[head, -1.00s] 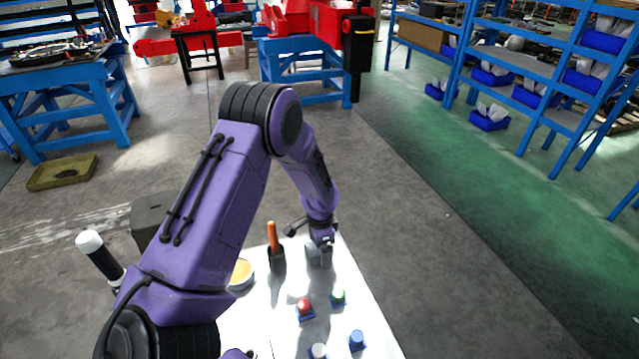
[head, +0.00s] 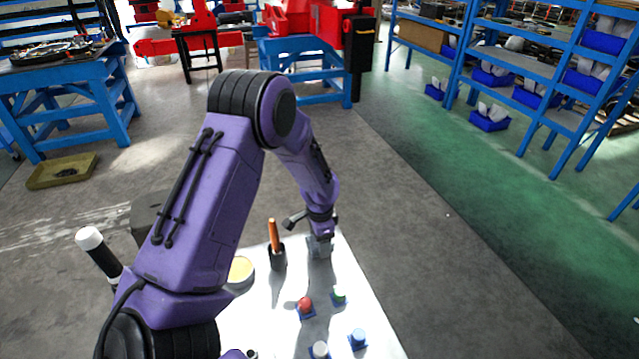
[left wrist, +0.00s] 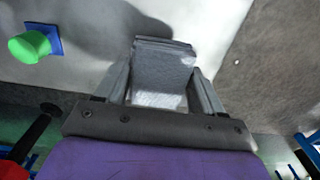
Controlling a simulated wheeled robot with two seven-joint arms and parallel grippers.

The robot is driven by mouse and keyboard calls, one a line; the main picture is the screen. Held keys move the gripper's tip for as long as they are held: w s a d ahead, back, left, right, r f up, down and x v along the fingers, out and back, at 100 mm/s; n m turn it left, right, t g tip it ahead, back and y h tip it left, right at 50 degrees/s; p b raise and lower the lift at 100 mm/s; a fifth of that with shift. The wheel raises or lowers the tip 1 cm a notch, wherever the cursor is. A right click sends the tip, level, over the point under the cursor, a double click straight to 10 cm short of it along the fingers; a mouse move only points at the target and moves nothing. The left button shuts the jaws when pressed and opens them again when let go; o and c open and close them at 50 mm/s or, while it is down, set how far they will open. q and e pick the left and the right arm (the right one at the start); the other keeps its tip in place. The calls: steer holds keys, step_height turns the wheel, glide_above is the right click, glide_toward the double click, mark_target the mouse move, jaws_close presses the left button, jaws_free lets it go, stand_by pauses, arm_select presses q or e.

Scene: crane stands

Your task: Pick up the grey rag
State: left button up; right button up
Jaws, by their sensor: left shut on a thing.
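The grey rag (head: 319,251) is a folded block at the far right part of the white table (head: 372,313). In the left wrist view the rag (left wrist: 161,72) sits between the two grey fingers, which touch its sides. My left gripper (head: 320,240) points down and is shut on the rag. The left gripper also shows in the left wrist view (left wrist: 162,88). Whether the rag's underside is clear of the table I cannot tell. My right gripper is not in view.
An orange-handled tool in a black holder (head: 276,247) stands just left of the rag. Red (head: 305,305), green (head: 339,294), blue (head: 358,338) and white (head: 319,349) buttons are nearer. A yellow-topped round thing (head: 240,271) is partly behind my arm.

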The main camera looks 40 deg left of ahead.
arm_select(q)
steer(key=s+d+r+b, duration=0.1)
steer(key=s+d+r, duration=0.8)
steer(key=s+r, duration=0.1)
steer(key=shift+s+r+b, duration=0.25)
steer(key=shift+s+b, duration=0.1)
steer(key=shift+s, duration=0.1)
